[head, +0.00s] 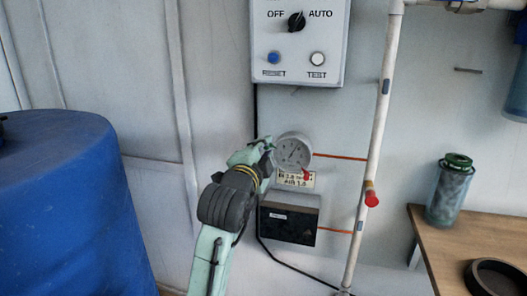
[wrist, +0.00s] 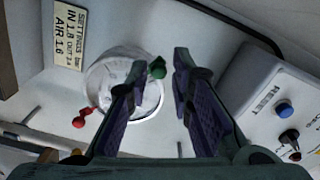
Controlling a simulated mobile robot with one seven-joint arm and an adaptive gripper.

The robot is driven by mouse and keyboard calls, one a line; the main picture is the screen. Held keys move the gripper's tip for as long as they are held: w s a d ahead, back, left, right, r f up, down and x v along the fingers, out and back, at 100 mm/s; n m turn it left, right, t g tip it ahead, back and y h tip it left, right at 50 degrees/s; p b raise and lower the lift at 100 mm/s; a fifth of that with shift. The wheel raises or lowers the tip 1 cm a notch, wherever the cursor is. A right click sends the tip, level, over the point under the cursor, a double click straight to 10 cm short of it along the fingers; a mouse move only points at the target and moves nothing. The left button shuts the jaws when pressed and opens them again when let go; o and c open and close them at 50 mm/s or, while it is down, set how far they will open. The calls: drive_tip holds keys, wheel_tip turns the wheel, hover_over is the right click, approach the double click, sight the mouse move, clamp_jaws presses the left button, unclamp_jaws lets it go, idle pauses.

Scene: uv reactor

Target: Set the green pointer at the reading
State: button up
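The round gauge (head: 295,148) is on the wall below the control box; its pale face also shows in the wrist view (wrist: 104,83), partly behind a finger. A green pointer tab (wrist: 157,70) sits at its rim, and a red tab (wrist: 79,121) at another part of the rim. My gripper (wrist: 161,66) is open, its fingertips on either side of the green tab in the picture; I cannot tell whether either touches it. In the head view my gripper (head: 268,149) is at the gauge's left edge.
The control box (head: 300,50) with a knob and buttons hangs above the gauge. A black box (head: 288,223) is below. A white pipe (head: 374,130) with a red handle (head: 371,198) stands right. A blue barrel (head: 70,200) is left; a wooden table (head: 440,250) is right.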

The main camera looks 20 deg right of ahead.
drive_tip(key=shift+o, duration=0.9)
drive_tip(key=v, duration=1.2)
drive_tip(key=shift+f, duration=0.1)
